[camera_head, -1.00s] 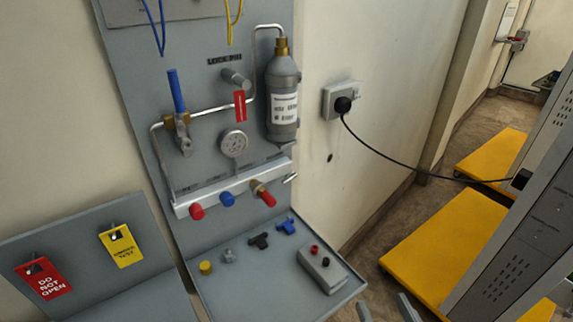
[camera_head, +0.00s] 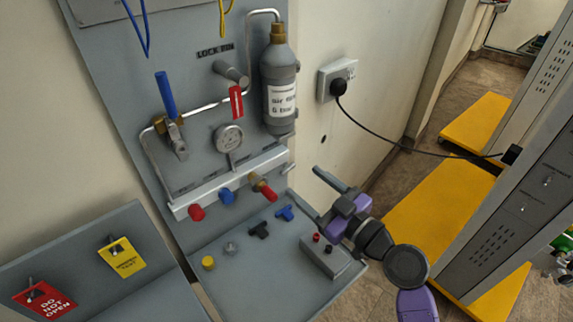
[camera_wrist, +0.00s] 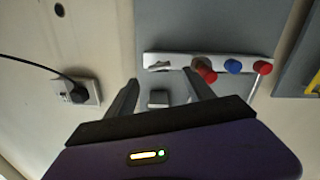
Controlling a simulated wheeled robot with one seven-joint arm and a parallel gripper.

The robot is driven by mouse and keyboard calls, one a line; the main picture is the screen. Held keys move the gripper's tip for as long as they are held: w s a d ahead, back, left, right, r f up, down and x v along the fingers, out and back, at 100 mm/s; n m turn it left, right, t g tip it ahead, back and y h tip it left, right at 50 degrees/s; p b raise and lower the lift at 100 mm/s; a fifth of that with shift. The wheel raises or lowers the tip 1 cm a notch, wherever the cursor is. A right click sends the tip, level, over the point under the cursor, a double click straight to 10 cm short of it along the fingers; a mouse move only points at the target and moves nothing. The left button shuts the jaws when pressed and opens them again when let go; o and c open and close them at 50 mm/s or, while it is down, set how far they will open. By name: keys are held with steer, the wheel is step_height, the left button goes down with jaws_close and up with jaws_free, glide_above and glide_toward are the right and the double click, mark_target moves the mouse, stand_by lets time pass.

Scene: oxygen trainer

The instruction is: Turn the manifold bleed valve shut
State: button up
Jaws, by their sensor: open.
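The manifold (camera_head: 185,207) is a pale bar on the grey panel, with red, blue and red caps along it. At its right end a small metal lever (camera_head: 288,168), apparently the bleed valve, sticks out. My gripper (camera_head: 318,198) is open and empty, to the right of the manifold and apart from it. In the wrist view the picture is turned over: the manifold (camera_wrist: 215,60) lies beyond my open fingers (camera_wrist: 160,80), its lever end (camera_wrist: 158,67) between the fingertips. Which way the lever is set is too small to tell.
A grey cylinder (camera_head: 280,80) hangs above the manifold's right end. A wall socket (camera_head: 337,82) with a black cable is to the right. A shelf (camera_head: 222,283) below holds small fittings and a grey box (camera_head: 334,262). Yellow platforms (camera_head: 440,210) stand on the floor.

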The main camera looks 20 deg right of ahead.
mark_target(289, 170)
steer(key=p+x, duration=0.2)
steer(key=x, duration=0.5)
steer(key=shift+w+a, duration=0.1)
steer(key=shift+w, duration=0.2)
jaws_close()
